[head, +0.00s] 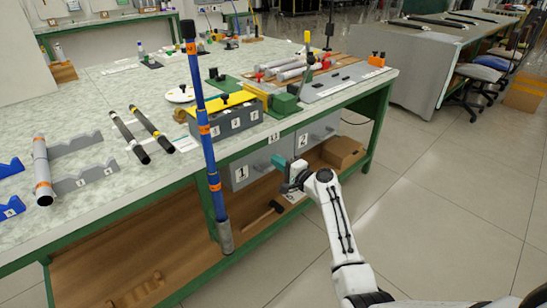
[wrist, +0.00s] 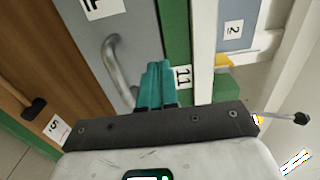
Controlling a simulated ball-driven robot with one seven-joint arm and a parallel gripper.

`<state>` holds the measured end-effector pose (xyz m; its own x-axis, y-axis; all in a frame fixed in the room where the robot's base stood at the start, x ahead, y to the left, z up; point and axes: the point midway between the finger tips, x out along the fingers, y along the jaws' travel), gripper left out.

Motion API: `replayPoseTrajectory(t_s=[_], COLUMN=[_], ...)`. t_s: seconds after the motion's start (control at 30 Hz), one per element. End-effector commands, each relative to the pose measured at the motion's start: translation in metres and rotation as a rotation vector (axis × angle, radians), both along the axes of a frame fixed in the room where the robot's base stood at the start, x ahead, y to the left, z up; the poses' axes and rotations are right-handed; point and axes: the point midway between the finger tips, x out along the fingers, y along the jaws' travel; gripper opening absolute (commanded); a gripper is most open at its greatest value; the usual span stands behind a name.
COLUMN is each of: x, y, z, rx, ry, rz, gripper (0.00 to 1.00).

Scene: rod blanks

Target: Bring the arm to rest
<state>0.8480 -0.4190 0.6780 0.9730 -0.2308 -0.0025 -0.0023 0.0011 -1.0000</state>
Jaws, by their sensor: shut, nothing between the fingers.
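My white arm (head: 338,220) reaches up from the bottom right in the head view. My gripper (head: 280,162) is in front of the bench's drawers, over the floor side, with teal fingers. In the wrist view the fingers of my gripper (wrist: 158,84) are together with nothing between them. A grey drawer front with a curved metal handle (wrist: 120,70) shows behind them in that view. The gap between the fingertips and the drawer cannot be judged exactly.
A green-framed workbench (head: 130,84) carries rods, holders and a grey numbered box (head: 225,122). A tall blue rod (head: 205,130) stands at its front edge, left of my gripper. Floor (head: 450,200) to the right is clear. Chairs (head: 482,72) stand farther back.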

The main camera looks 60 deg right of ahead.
Motion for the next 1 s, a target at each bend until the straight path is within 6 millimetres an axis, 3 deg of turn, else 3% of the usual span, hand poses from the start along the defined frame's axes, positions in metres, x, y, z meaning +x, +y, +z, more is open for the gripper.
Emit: replayPoseTrajectory(t_s=[0.43, 0.87, 0.97, 1.0], x=[-0.063, -0.071, -0.067, -0.064], y=[0.014, 0.016, 0.039, 0.055], z=[0.0, 0.0, -0.01, -0.016], rx=[0.001, 0.0, -0.037, -0.065], ry=[0.0, 0.0, 0.052, 0.088], rz=[-0.002, -0.002, 0.053, 0.093], gripper=[0.0, 0.0, 0.0, 0.0])
